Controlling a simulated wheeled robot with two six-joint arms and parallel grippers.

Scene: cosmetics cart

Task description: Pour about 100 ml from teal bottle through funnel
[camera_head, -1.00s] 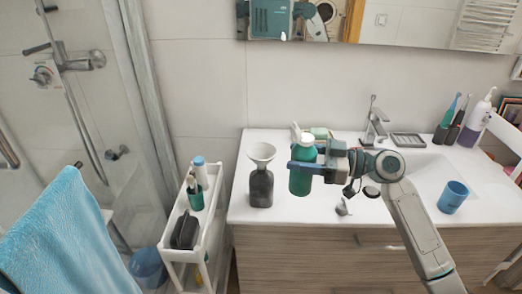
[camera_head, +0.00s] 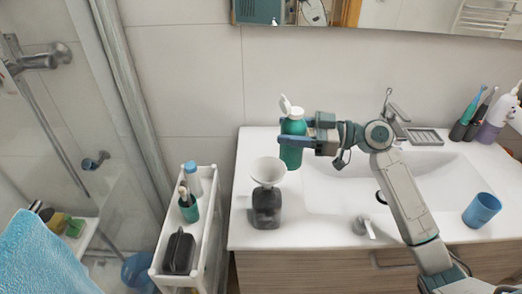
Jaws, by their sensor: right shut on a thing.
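The teal bottle (camera_head: 291,155) is held upright, its white flip cap (camera_head: 290,108) standing open. My right gripper (camera_head: 297,142) comes from the right and is shut on the bottle's upper body. A white funnel (camera_head: 268,171) sits in the mouth of a dark grey bottle (camera_head: 266,208) on the white counter. The teal bottle is just behind and to the right of the funnel in the picture; its lower edge shows beside the funnel's rim. I see no liquid flowing. My left gripper is not in view.
The white washbasin counter (camera_head: 262,240) has a chrome faucet (camera_head: 391,108) and a blue cup (camera_head: 481,209) at the right. The counter's front left is clear.

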